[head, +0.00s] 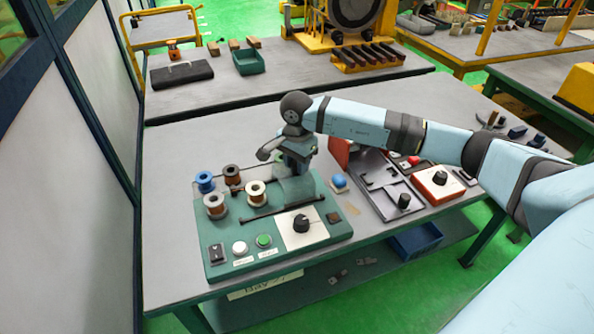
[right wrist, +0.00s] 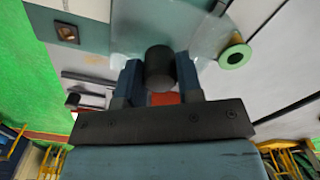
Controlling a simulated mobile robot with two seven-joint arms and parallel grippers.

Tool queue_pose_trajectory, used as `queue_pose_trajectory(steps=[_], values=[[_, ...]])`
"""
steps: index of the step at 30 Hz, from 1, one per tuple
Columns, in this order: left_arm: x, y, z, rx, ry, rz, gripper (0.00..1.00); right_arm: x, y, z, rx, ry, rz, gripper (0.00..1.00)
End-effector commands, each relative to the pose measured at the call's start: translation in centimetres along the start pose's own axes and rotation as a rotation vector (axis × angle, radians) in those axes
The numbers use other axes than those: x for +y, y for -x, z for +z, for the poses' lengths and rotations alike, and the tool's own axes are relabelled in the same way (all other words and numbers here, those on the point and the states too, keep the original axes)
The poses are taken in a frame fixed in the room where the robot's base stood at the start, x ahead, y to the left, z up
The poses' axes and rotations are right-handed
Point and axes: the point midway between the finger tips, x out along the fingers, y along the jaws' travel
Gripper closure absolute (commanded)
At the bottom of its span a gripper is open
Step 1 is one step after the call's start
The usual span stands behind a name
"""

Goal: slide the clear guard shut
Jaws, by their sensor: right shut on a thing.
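A green winding station (head: 215,245) stands on the near table. A clear guard (head: 292,190), faint and see-through, shows at the back middle of the station, below my right gripper (head: 297,158). In the right wrist view, my right gripper (right wrist: 160,82) is shut on a black round knob (right wrist: 159,62), with one finger on each side of it. The guard shows there as a pale greenish sheet (right wrist: 135,32) beyond the knob. The guard's exact edges are hard to make out. My left gripper is not in view.
Several wire spools (head: 216,206) stand on the station's left. A black dial (head: 301,223) on a white plate and push buttons (head: 240,248) line its front.

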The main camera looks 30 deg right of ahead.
Motion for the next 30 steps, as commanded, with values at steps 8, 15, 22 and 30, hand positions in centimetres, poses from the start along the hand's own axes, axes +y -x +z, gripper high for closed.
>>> queue_pose_trajectory(steps=[8, 15, 22, 30], values=[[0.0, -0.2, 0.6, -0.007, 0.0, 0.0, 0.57, -0.8, -0.1, 1.4, -0.002, 0.002, -0.001, 0.8], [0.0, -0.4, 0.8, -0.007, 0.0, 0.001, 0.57, -1.4, -0.1, 2.4, -0.001, 0.002, -0.001, 0.8], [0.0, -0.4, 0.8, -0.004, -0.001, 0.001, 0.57, -1.9, -0.1, 3.4, -0.001, 0.002, 0.0, 0.8], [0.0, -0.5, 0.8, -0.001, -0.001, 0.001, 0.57, -2.6, -0.1, 4.5, -0.001, 0.002, -0.001, 0.8]])
